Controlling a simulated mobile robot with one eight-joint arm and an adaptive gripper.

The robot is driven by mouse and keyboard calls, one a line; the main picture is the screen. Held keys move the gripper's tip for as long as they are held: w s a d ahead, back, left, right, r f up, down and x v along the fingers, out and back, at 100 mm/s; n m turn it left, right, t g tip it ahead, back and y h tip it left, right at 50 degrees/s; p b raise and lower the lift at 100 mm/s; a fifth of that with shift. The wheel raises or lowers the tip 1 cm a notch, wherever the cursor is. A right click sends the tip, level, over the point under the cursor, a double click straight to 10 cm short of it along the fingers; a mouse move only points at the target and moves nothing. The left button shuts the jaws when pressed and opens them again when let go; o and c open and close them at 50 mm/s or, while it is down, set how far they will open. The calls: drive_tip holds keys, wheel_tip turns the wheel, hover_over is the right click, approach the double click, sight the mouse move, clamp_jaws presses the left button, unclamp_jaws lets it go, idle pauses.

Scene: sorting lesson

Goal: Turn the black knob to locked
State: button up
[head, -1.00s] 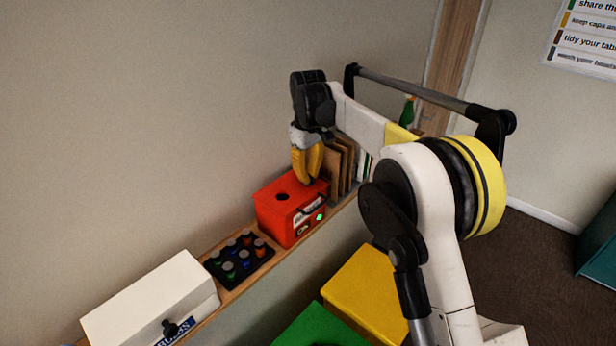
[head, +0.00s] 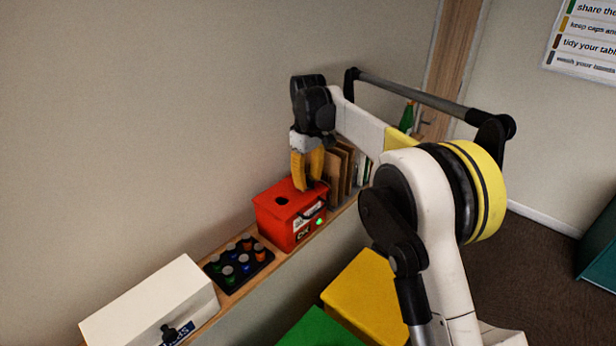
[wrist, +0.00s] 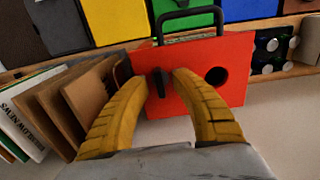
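A red box (head: 276,205) stands on the wooden shelf, with a round hole in its top and a green light on its front. In the wrist view, a black bar-shaped knob (wrist: 159,84) stands on the red box's top (wrist: 232,50), beside the hole. Its bar runs up and down the picture. My gripper (head: 311,187) points down at the box top. In the wrist view, its yellow fingers (wrist: 160,80) are open, one on each side of the knob; contact cannot be told. The head view hides the knob behind the fingers. I cannot read any locked mark.
Brown folders and books (head: 341,172) stand close on the far side of the box. A black tray (head: 238,265) of capped items and a white box (head: 150,305) with its own black knob stand on the near side. Yellow (head: 372,297) and green (head: 318,328) bins are below.

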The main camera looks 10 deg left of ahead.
sight(308, 179)
wheel_tip(308, 179, up, 12)
idle(0.4)
